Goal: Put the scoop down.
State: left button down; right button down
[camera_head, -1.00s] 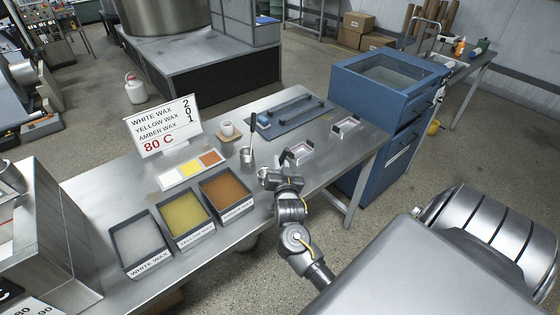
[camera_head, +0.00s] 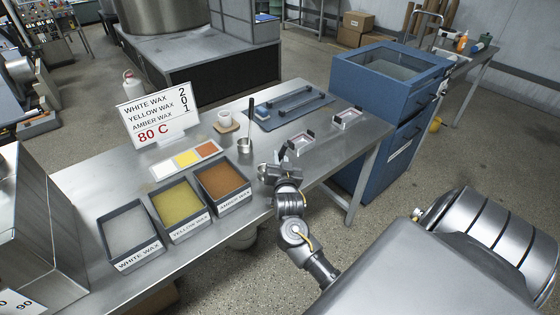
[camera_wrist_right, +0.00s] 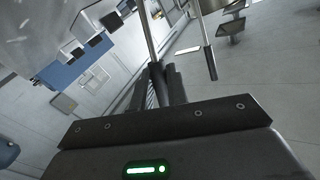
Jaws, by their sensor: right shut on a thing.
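My right gripper (camera_head: 268,168) is over the steel table, just right of the amber wax tray. In the right wrist view its dark fingers (camera_wrist_right: 160,85) are shut on the scoop (camera_wrist_right: 148,32), whose thin steel shaft runs away from them. The scoop's bowl is hard to make out, and I cannot tell whether it touches the table. A second metal cup with an upright dark handle (camera_head: 245,146) stands just beyond the gripper. Its handle seems to be the dark-tipped rod beside the fingers (camera_wrist_right: 210,62) in the wrist view. My left gripper is out of view.
White (camera_head: 108,220), yellow (camera_head: 161,195) and amber (camera_head: 199,175) wax trays stand to the left. Small frames (camera_head: 290,144) stand right. A bare strip lies along the front edge.

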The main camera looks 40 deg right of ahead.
jog(key=shift+f, duration=0.1)
jog(key=c, duration=1.4)
grip_release()
jog(key=shift+o, duration=0.2)
jog(key=shift+s, duration=0.1)
jog(key=b+v, duration=0.2)
jog(key=v, duration=1)
jog(key=shift+r, duration=0.2)
